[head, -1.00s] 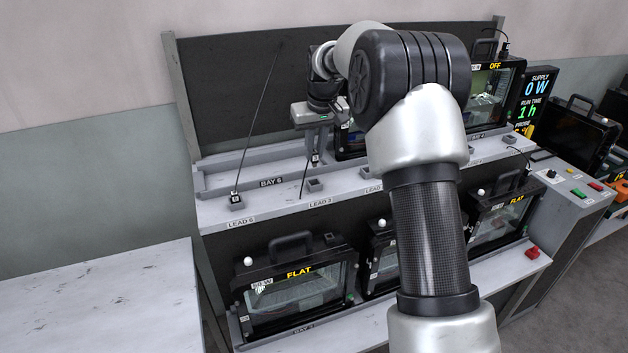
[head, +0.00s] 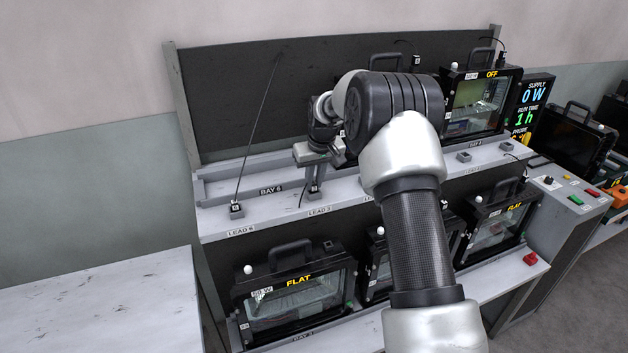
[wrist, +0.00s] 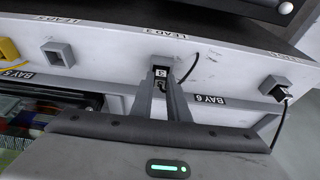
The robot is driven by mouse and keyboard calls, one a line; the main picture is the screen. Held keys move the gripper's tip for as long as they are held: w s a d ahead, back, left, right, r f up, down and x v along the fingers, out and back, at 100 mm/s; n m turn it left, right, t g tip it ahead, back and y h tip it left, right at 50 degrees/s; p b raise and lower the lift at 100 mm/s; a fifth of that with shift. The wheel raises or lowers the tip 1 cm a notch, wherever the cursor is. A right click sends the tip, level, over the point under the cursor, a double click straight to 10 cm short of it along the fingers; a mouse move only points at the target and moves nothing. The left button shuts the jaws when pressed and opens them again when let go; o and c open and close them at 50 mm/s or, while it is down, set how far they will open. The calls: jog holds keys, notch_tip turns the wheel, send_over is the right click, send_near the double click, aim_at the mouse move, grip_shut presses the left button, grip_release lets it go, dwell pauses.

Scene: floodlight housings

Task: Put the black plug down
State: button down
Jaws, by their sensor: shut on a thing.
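The black plug (wrist: 160,73) carries a white label with a 3 and sits between the fingertips of my gripper (wrist: 167,84) in the wrist view. My gripper (head: 314,182) is shut on it and points down over the shelf behind the LEAD 3 label (head: 319,211). The plug is small and dark in the head view (head: 314,190), right at the small grey holder there. I cannot tell how deep it sits in the holder. A thin black cable runs from the plug to the shelf.
Another black plug (head: 236,208) stands in a holder at LEAD 6, its cable rising. An empty grey holder (wrist: 57,54) is beside LEAD 3. Floodlight housings (head: 294,292) fill the lower shelf; one marked OFF (head: 482,100) stands above. A bare table (head: 100,305) is at left.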

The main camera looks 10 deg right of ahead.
jog(key=shift+f, duration=0.1)
jog(key=shift+f, duration=0.15)
jog(key=c, duration=1.7)
grip_release()
